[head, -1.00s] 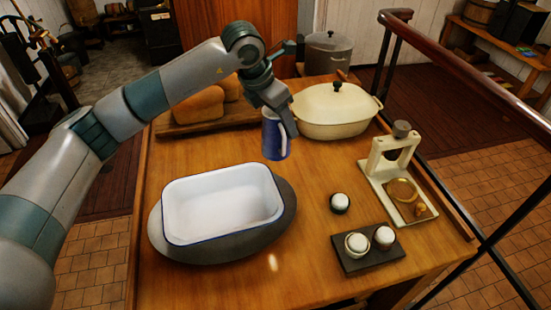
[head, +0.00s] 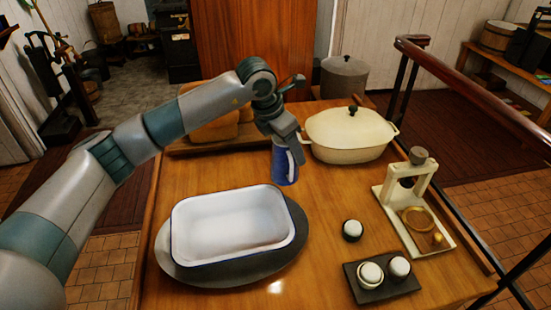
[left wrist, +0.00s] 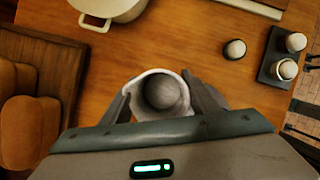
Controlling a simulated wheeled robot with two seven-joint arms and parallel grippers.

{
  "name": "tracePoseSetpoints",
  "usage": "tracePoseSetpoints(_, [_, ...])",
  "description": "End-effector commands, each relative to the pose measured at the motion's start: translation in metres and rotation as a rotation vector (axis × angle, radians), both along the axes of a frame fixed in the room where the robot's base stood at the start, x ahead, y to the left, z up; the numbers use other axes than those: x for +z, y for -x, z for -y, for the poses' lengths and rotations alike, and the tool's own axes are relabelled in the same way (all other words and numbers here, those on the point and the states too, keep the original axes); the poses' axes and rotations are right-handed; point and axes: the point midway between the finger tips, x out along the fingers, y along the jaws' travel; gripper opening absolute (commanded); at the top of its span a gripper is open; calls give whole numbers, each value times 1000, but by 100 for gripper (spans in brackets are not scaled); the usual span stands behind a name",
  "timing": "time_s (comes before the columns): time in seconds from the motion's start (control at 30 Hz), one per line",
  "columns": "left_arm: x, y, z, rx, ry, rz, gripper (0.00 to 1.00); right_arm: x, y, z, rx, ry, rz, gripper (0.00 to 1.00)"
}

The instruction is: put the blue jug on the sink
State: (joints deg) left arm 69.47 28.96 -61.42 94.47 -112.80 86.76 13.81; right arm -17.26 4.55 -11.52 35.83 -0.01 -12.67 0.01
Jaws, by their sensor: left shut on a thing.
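The blue jug (head: 284,163) has a white rim and is held upright over the wooden table in the head view. My left gripper (head: 285,142) is shut on it from above. In the left wrist view the jug's pale round mouth (left wrist: 162,93) sits between the two fingers. I cannot tell how far its base is from the tabletop. My right gripper is not in view.
A white enamel basin (head: 232,222) rests on a grey oval dish (head: 170,265) at front left. A cream lidded pot (head: 350,140), bread (head: 215,128), a cream press stand (head: 412,195) and a black tray (head: 382,292) with jars surround clear tabletop (head: 320,205).

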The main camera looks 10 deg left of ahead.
Motion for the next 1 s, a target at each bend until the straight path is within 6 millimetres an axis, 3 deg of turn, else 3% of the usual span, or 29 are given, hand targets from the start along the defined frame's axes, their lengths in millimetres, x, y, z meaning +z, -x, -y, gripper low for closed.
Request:
tracePoseSetpoints(0.2, [-19,-30,-27,5,2,-3,18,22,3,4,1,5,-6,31])
tracePoseSetpoints(0.5, [-47,-63,-55,2,3,0,18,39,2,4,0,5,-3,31])
tracePoseSetpoints(1.0, [-54,-68,-61,0,1,1,18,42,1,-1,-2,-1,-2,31])
